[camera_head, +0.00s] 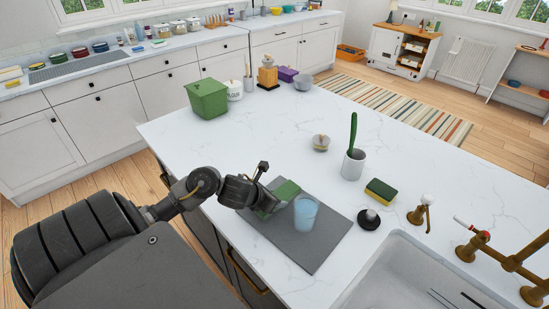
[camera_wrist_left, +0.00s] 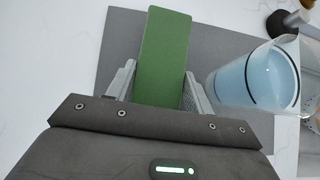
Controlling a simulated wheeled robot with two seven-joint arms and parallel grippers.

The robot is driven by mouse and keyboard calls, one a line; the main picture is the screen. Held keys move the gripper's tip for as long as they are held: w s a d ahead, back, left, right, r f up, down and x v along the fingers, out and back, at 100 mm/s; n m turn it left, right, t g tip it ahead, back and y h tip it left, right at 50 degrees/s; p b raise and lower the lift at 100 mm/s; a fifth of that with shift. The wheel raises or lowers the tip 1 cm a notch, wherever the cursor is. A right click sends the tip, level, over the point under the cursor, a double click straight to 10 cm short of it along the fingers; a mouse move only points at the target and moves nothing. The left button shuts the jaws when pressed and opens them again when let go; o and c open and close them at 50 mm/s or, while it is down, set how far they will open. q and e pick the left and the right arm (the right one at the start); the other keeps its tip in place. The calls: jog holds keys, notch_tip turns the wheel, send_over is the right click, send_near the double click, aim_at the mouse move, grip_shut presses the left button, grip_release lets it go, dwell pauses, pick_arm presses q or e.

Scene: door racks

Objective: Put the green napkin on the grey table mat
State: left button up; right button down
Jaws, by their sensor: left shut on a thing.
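The green napkin (camera_head: 287,190) is over the grey table mat (camera_head: 310,245) on the white island top. My left gripper (camera_head: 268,206) is shut on the napkin near the mat's upper left part. In the left wrist view the green napkin (camera_wrist_left: 163,55) extends out between the two fingers of my left gripper (camera_wrist_left: 157,85), with the grey mat (camera_wrist_left: 215,45) behind it. I cannot tell whether the napkin touches the mat. A glass of blue liquid (camera_head: 305,212) stands on the mat, just right of the napkin; the glass (camera_wrist_left: 260,78) is close to the right finger. My right gripper is not in view.
A black round-based object (camera_head: 368,219) and a yellow-green sponge (camera_head: 380,191) are right of the mat. A white cup with a green brush (camera_head: 353,165) stands behind. The sink (camera_head: 415,275) and brass taps are at lower right. The island's middle left is clear.

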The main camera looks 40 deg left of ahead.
pick_arm(q)
jog(key=shift+f, duration=0.55)
jog(key=shift+w, duration=0.1)
jog(key=shift+f, duration=0.1)
jog(key=shift+f+b, duration=0.15)
jog(key=shift+b, duration=0.15)
jog(key=o, duration=1)
jog(key=shift+r, duration=0.2)
